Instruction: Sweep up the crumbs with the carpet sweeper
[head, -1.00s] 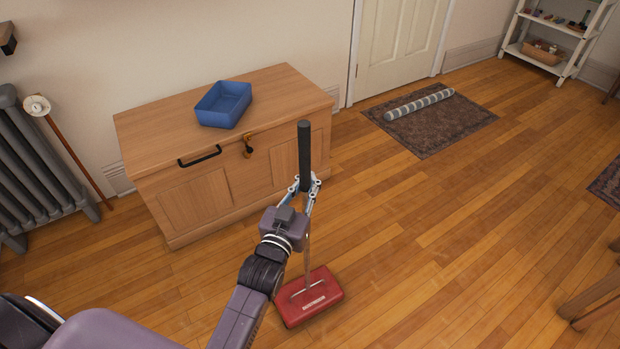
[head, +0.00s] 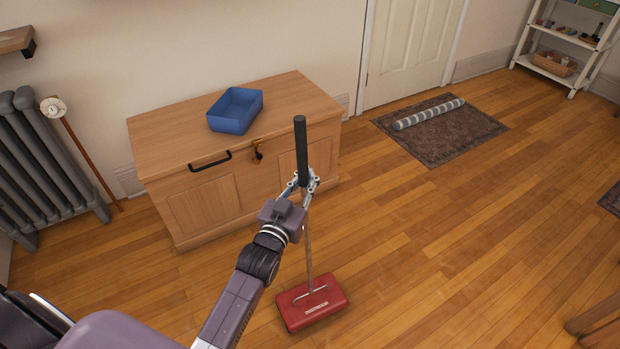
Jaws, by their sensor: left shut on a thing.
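The carpet sweeper (head: 312,301) has a flat red head on the wooden floor and a thin metal shaft rising to a black grip. Its handle stands nearly upright, leaning slightly left at the top. My left gripper (head: 303,183) is shut on the handle at the lower end of the black grip. The red head is below the gripper, in front of the wooden chest. I cannot make out any crumbs on the visible floor. My right gripper is not in view.
A wooden chest (head: 205,207) with a blue bin (head: 235,110) on top stands behind the sweeper. A radiator (head: 42,165) is at left. A dark rug (head: 440,130) with a rolled striped draught stopper (head: 429,114) lies by the door (head: 409,50).

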